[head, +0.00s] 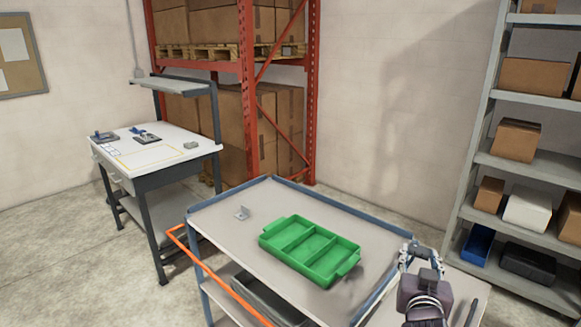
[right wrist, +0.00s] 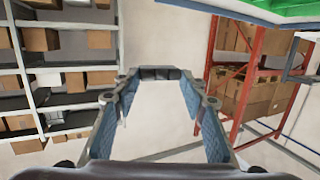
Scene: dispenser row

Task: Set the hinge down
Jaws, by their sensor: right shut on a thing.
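My right gripper (head: 412,249) is at the right edge of the cart in the head view. In the right wrist view its two fingers (right wrist: 158,76) are shut on a small dark, segmented piece, the hinge (right wrist: 160,73), held across the fingertips. The hinge is too small to make out clearly in the head view. My left gripper is not in view.
A green tray (head: 286,251) with three empty compartments sits on the cart's top (head: 215,222). A small grey bracket (head: 241,213) lies left of it. The workbench (head: 170,153) holds small parts; grey shelves (head: 510,170) stand at right.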

